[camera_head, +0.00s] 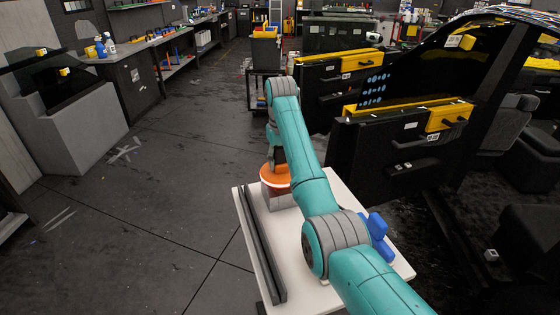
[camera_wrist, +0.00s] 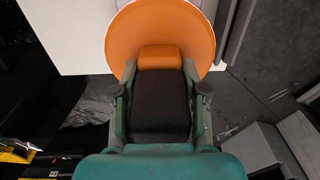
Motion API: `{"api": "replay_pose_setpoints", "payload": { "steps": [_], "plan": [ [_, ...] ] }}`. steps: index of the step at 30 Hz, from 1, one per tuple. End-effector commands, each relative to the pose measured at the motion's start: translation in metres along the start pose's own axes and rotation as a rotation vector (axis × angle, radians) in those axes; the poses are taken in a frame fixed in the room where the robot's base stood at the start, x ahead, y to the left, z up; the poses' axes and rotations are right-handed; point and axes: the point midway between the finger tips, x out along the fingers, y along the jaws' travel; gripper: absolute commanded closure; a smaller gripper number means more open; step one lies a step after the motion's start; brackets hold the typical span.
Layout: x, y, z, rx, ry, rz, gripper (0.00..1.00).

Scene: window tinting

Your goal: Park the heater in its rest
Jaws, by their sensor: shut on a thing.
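The heater has a round orange head (camera_head: 273,178) and, in the wrist view, a black body (camera_wrist: 160,105) behind its orange disc (camera_wrist: 190,25). My gripper (camera_wrist: 162,85) is shut on the black and orange body, with one finger on each side. In the head view my arm hides most of the gripper. The heater's head is over the far left part of the white table (camera_head: 350,195). A grey block (camera_head: 278,202), which looks like the rest, stands directly below the head. I cannot tell whether they touch.
A long dark bar (camera_head: 262,245) lies along the table's left edge. A blue object (camera_head: 378,228) is on the right side, partly behind my arm. Black door panels (camera_head: 400,150) stand to the right.

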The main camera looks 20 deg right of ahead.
Motion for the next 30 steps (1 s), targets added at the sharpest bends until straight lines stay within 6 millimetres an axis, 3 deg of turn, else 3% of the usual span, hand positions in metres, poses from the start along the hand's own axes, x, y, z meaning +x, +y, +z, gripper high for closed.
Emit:
{"api": "replay_pose_setpoints", "payload": {
  "steps": [20,21,23,24,30],
  "plan": [
    [0.009,0.000,0.000,0.000,0.002,0.000,1.00],
    [0.009,0.000,0.000,0.000,0.002,0.000,0.49],
    [0.009,0.000,0.000,0.000,0.002,0.000,0.34],
    [0.009,0.000,0.000,0.000,0.002,0.000,0.28],
    [0.010,0.000,0.000,0.000,0.001,0.000,0.28]
  ]
}}
